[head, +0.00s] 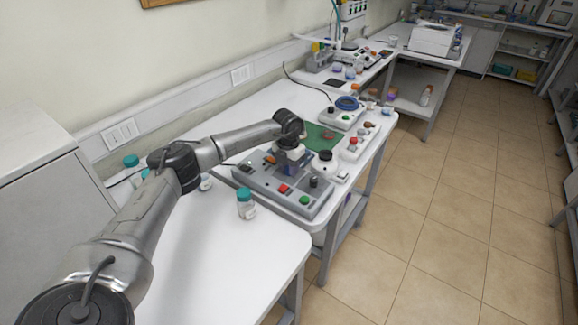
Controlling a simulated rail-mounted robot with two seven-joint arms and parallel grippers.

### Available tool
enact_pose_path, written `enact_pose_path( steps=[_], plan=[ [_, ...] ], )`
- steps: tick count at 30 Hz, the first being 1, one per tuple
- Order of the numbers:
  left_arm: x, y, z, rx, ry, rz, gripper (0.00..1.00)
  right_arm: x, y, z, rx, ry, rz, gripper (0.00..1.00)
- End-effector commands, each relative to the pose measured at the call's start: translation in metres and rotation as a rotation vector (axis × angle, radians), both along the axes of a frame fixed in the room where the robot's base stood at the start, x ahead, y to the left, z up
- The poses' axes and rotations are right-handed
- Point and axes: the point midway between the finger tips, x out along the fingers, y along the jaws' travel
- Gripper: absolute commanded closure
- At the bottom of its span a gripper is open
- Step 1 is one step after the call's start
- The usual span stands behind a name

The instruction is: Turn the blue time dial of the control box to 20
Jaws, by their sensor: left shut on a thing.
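The grey control box (262,184) stands on the white table in the middle of the head view. Its top carries a red button (283,188), a green button (304,200) and a black knob (314,181). My left gripper (286,167) reaches down onto the back part of the box from above. It is shut on the blue time dial, of which only dark blue bits show around the fingers. The dial's pointer and its scale marks are hidden or too small to read. My right gripper is out of view.
A jar with a teal lid (246,204) stands in front of the box. A white round vessel (324,164) is close to the right of the gripper. Behind lie a green mat (318,138) and a device with a blue ring (347,103).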

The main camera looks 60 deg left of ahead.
Motion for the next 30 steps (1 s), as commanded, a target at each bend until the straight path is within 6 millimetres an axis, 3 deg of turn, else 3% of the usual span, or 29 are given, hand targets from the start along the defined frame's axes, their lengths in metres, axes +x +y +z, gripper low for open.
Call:
enact_pose_path(
  steps=[10,26,27,30],
  plan=[
    [0.0004,-0.0003,0.0011,-0.002,-0.002,-0.11,0.93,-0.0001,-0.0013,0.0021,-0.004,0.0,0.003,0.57],
    [0.0005,-0.0004,0.0011,-0.002,-0.001,-0.126,0.93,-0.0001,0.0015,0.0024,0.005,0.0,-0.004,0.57],
    [0.0005,-0.0004,0.0011,-0.002,-0.001,-0.126,0.65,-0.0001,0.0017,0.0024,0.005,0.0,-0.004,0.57],
    [0.0004,-0.0004,0.0009,-0.002,-0.001,-0.126,0.56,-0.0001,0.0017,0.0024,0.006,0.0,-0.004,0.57]
  ],
)
